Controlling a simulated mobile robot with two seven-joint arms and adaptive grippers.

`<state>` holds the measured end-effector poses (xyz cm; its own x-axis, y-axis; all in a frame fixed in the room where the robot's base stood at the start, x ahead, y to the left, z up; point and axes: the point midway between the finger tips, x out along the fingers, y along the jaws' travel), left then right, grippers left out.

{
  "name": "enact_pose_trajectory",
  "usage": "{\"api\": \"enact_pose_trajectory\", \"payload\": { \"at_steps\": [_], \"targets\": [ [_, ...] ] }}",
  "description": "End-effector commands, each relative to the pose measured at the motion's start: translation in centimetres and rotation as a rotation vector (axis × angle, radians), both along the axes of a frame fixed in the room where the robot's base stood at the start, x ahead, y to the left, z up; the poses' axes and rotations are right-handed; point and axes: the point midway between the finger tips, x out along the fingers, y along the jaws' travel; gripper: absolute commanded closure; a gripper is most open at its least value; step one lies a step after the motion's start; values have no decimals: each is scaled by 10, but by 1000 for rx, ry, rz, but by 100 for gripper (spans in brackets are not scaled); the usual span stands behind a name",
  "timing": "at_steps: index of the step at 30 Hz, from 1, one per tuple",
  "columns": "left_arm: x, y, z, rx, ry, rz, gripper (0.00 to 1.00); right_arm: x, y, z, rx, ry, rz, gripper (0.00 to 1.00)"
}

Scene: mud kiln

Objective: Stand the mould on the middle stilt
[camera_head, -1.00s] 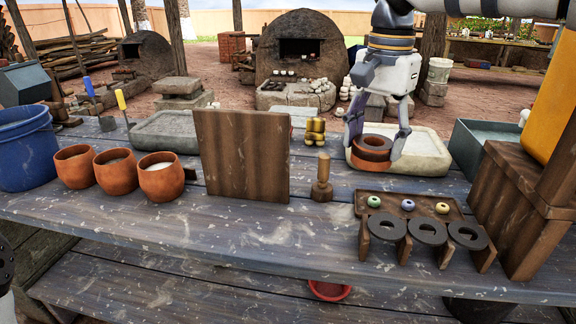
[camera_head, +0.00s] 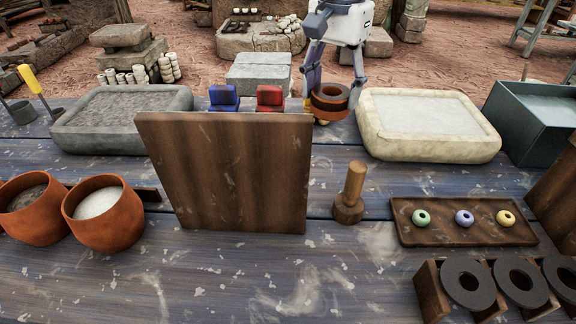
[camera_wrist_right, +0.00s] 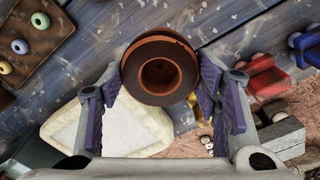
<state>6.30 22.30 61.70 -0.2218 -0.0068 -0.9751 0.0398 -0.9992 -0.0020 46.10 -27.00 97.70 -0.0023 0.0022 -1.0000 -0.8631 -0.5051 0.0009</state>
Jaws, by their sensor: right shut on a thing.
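My right gripper (camera_head: 332,88) is shut on the mould (camera_head: 329,104), a round terracotta piece with a dark band and a hole through its middle. In the right wrist view the mould (camera_wrist_right: 158,85) sits between the purple finger pads. Behind the upright board stand a blue stilt (camera_head: 223,98), a red stilt (camera_head: 270,98) in the middle, and a yellow one mostly hidden behind the mould. The wrist view also shows the red stilt (camera_wrist_right: 262,80) and the yellow stilt (camera_wrist_right: 201,114), partly covered. The mould is right of the red stilt, apart from it. My left gripper is out of view.
A wooden board (camera_head: 228,175) stands upright in front of the stilts, hiding their lower parts. A wooden peg (camera_head: 351,190) stands to its right. A pale slab (camera_head: 425,125) lies right of the mould, and a grey block (camera_head: 258,72) lies behind the stilts.

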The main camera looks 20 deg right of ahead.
Motion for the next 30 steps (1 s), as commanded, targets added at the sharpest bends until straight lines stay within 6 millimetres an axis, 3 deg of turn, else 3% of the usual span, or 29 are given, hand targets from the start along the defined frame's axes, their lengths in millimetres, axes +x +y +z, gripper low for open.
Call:
{"api": "enact_pose_trajectory", "payload": {
  "at_steps": [4, 19, 30],
  "targets": [
    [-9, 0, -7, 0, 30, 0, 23, 0, 0, -27, 1, 5, 1, 79],
    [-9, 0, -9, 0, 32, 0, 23, -1, 0, -121, -1, 0, 0, 79],
    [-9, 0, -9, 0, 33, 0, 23, 0, 0, -131, 1, -3, -1, 79]
  ]
}}
